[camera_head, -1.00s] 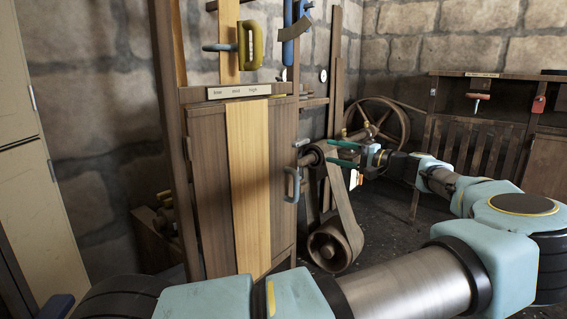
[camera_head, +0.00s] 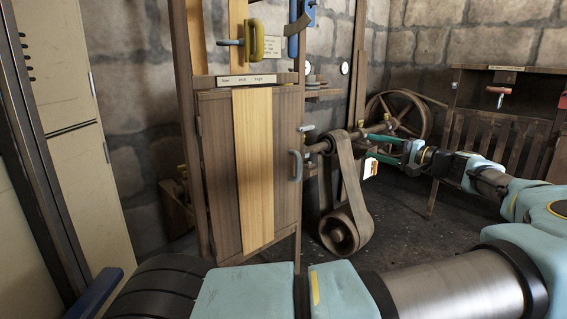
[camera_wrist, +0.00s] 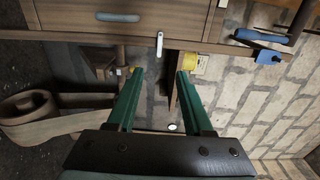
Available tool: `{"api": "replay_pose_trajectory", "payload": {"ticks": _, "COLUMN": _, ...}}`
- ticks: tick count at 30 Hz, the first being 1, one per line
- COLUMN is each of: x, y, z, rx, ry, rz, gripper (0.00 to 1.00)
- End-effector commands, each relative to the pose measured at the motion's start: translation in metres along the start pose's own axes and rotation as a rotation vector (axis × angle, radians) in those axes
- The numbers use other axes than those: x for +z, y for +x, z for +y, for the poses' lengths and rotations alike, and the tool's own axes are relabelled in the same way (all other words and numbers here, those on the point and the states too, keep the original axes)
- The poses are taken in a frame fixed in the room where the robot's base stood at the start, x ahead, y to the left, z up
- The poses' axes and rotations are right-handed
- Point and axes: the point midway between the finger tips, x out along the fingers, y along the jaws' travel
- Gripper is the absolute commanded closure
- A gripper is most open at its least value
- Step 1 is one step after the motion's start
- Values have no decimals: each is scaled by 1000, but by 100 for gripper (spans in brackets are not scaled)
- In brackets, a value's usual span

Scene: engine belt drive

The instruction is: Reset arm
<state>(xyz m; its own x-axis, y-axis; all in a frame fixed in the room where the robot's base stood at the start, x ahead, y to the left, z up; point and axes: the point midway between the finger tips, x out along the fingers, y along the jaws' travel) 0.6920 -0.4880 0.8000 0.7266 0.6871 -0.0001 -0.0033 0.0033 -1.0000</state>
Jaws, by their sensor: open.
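My gripper (camera_head: 384,144) has green fingers and is open and empty in the head view, close to the belt drive's upper shaft. In the wrist view my gripper (camera_wrist: 160,80) shows its two green fingers spread apart with nothing between them. My blue and grey arm reaches from the lower right of the head view. The belt (camera_head: 352,190) runs from the upper shaft down to a lower pulley (camera_head: 338,236). The belt also lies at the left of the wrist view (camera_wrist: 30,108).
A wooden cabinet (camera_head: 213,165) with a grey handle (camera_head: 295,165) stands left of my gripper, a yellow-handled lever (camera_head: 254,40) above it. A large spoked wheel (camera_head: 420,112) is behind my gripper. A wooden bench with a red-handled tool (camera_head: 498,90) is at the right. Dark floor is open below.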

Motion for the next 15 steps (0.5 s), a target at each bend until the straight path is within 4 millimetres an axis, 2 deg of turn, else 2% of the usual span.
{"api": "replay_pose_trajectory", "payload": {"ticks": 11, "x": 23, "y": 46, "z": 17, "rx": 95, "ry": 7, "rz": -77, "gripper": 49}}
{"api": "replay_pose_trajectory", "payload": {"ticks": 15, "x": 41, "y": 74, "z": 30, "rx": 159, "ry": 8, "rz": -127, "gripper": 49}}
